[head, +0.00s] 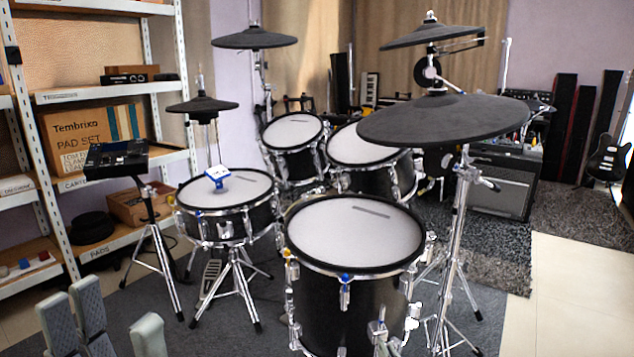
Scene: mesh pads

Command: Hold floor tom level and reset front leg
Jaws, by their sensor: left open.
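The floor tom (352,237) stands in the front centre of the head view, a black shell with a white mesh head and black rim. Its head looks about level. Chrome leg brackets and lugs ring the shell, one with a blue top at the front. A chrome front bracket (379,335) shows near the bottom edge; the lower legs and feet are cut off, so I cannot tell how the front leg is set. My left gripper (112,308) is at the bottom left, open and empty, well apart from the tom.
A snare pad (225,190) on a tripod stand, with a small blue-and-white item (217,175) on it, stands left of the tom. A large cymbal (440,118) on a chrome stand (452,250) overhangs the right. Shelves (110,92) line the left. Pale floor (580,290) is clear at right.

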